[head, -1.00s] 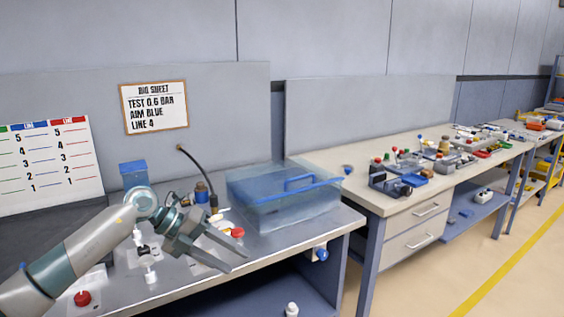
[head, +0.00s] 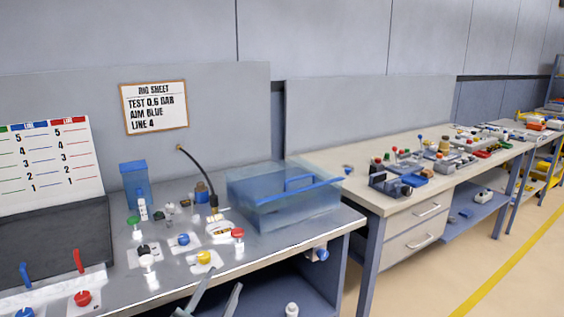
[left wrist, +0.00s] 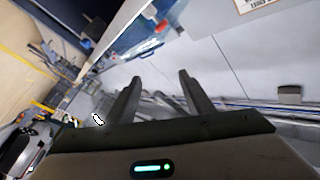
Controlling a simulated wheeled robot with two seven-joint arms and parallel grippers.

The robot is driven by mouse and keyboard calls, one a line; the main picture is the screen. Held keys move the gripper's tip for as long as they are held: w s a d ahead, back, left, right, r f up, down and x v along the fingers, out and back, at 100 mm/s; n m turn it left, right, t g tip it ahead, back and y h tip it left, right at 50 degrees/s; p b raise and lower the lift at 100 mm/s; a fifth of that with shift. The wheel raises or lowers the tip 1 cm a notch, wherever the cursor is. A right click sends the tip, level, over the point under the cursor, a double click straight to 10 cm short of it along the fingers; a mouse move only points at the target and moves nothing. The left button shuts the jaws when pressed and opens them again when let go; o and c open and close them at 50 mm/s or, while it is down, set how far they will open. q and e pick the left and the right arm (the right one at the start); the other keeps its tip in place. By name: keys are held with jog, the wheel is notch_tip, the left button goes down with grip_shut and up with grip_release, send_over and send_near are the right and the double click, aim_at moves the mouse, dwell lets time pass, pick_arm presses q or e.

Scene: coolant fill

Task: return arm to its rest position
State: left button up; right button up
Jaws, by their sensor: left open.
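My left gripper (head: 212,300) shows only by its two fingertips at the bottom edge of the head view, in front of the metal bench's front edge. Its fingers stand apart with nothing between them. In the left wrist view the same gripper (left wrist: 158,88) is open and empty, and the wall and benches show tilted behind it. The rest of my left arm is out of the head view. My right gripper is in neither view.
The metal bench (head: 262,247) carries a clear blue box (head: 290,215), a blue container (head: 134,180), a black hose (head: 203,172) and several coloured knobs. A rig sheet (head: 155,107) hangs on the panel. A second bench (head: 385,200) with drawers and small parts stands to the right. Floor is free at right.

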pick_arm(q)
jog(key=s+a+f+n+g+y, duration=0.3)
jog(key=s+a+f+g, duration=0.1)
jog(key=s+f, duration=0.5)
jog(key=s+a+f+n+g+y, duration=0.35)
jog(key=s+f, duration=0.35)
jog(key=f, duration=0.4)
jog(key=s+a+f+n+g+h, duration=0.1)
jog(key=s+f+g, duration=0.3)
jog(key=s, duration=0.7)
jog(key=s+f+n+g+h, duration=0.1)
jog(key=s+f+g, duration=0.35)
jog(key=s, duration=0.65)
jog(key=w+d+f+t, duration=0.1)
jog(key=w+f, duration=0.2)
jog(key=f, duration=0.7)
jog(key=w+d+f, duration=0.2)
jog(key=w+f, duration=0.1)
jog(key=f, duration=0.6)
jog(key=s+d+f+t, duration=0.1)
jog(key=s+f+t, duration=0.1)
jog(key=f, duration=1.3)
jog(key=shift+s+d+m+h, duration=0.4)
jog(key=shift+s+m+h, duration=0.05)
jog(key=shift+s, duration=0.1)
